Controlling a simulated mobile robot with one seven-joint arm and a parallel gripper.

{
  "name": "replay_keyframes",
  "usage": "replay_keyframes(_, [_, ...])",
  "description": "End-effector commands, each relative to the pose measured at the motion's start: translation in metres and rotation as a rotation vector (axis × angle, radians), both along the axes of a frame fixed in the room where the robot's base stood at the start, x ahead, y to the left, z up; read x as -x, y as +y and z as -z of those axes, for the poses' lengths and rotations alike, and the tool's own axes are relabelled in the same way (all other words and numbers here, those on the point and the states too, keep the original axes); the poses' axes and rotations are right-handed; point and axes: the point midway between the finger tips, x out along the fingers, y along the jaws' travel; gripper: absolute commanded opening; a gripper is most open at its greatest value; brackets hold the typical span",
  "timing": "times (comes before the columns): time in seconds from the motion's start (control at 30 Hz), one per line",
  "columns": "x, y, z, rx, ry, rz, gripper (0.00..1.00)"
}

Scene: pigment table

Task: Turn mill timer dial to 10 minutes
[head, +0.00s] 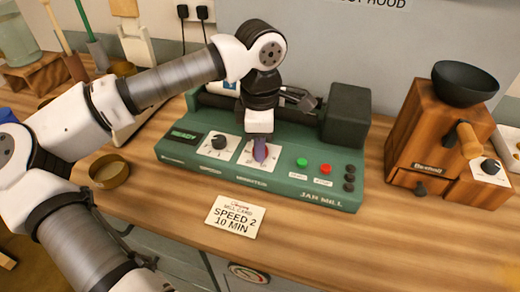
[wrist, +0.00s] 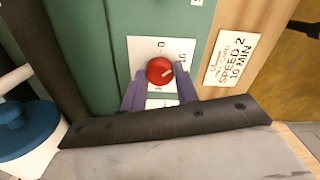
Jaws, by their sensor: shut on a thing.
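The timer dial is a red knob (wrist: 160,71) on a white scale plate (wrist: 145,48) on the front of the green jar mill (head: 190,168). In the wrist view a pale pointer mark on it points right and slightly up; the scale's small numbers are too blurred to read surely. My gripper (head: 260,152) comes down onto the dial from above, its purple fingers (wrist: 159,80) on either side of it, shut on it. In the head view the fingers hide most of the dial. A card (head: 235,216) in front of the mill reads "SPEED 2, 10 MIN".
A black speed knob (head: 219,141) sits left of the dial; green (head: 302,162) and red (head: 325,169) buttons sit right. A wooden grinder (head: 425,135) stands at the right, a brass dish (head: 109,171) at the left. The counter front right is clear.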

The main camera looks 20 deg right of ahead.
Motion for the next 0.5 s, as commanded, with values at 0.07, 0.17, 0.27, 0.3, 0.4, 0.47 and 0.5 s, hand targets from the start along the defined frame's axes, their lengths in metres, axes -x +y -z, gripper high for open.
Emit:
replay_keyframes(0.07, [-0.0002, -0.0005, 0.0020, 0.001, -0.001, 0.041, 0.07])
replay_keyframes(0.17, [-0.0002, -0.0003, 0.0014, 0.000, -0.001, 0.085, 0.07])
replay_keyframes(0.27, [-0.0002, -0.0003, 0.0007, 0.000, -0.001, 0.117, 0.07])
replay_keyframes(0.3, [-0.0002, -0.0003, 0.0005, 0.000, -0.001, 0.126, 0.07])
replay_keyframes(0.4, [-0.0002, -0.0004, 0.0000, 0.000, -0.001, 0.144, 0.07])
replay_keyframes(0.47, [-0.0001, -0.0003, -0.0002, 0.000, -0.001, 0.149, 0.07])
replay_keyframes(0.5, [-0.0001, -0.0003, -0.0003, 0.001, -0.001, 0.151, 0.07])
